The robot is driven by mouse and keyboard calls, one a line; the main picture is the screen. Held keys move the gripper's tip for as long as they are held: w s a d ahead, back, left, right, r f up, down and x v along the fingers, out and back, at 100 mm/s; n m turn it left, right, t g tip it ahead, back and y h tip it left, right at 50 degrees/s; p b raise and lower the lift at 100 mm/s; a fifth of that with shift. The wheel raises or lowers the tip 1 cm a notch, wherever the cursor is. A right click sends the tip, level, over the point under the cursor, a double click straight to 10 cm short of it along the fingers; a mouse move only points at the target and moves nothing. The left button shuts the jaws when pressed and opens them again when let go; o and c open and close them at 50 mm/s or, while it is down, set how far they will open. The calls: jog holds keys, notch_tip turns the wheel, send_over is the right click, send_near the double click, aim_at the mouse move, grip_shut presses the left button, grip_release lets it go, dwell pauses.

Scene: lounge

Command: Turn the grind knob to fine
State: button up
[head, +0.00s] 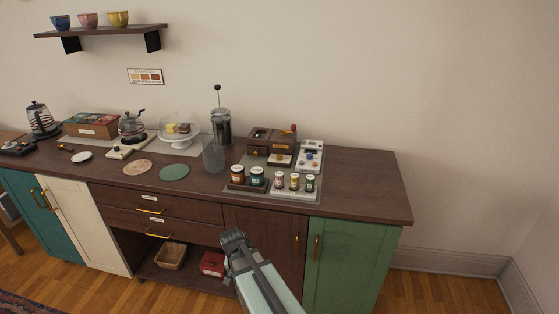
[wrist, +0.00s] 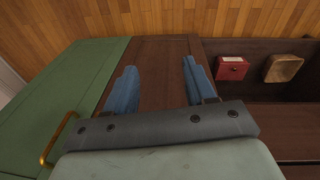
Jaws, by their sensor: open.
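A brown wooden box unit (head: 272,138) with a yellowish label and a small red-topped part stands at the back right of the counter. Beside it is a white panel (head: 310,146) with small dark, red and blue knobs or buttons. Which part is the grind knob, and its setting, is too small to tell. My gripper (head: 233,238) is in front of the cabinet, below the counter top and well apart from these things. The wrist view shows my gripper (wrist: 158,68) with its two blue fingers apart and nothing between them.
Several small jars (head: 257,177) stand on a grey mat in front of the unit. A tall glass (head: 213,157) and a French press (head: 222,125) stand to its left. The counter's right end (head: 365,185) is clear. A green door (head: 345,262) has a brass handle.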

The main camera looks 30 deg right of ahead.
jog(key=w+d+r+m+t, duration=0.1)
jog(key=w+d+r, duration=0.15)
jog(key=r, duration=0.25)
jog(key=w+d+r+m+t+h, duration=0.1)
jog(key=w+r, duration=0.2)
jog(key=r, duration=0.2)
jog(key=w+d+r+m+t, duration=0.1)
jog(key=w+d+r, duration=0.1)
jog(key=r, duration=0.4)
notch_tip(320, 180, up, 22)
jog(key=n, duration=0.3)
send_over(280, 154)
jog(key=s+a, duration=0.4)
jog(key=s, duration=0.1)
jog(key=shift+t, duration=0.3)
jog(key=x, duration=1.3)
jog(key=shift+d+f, duration=0.15)
jog(key=shift+d, duration=0.05)
grip_shut()
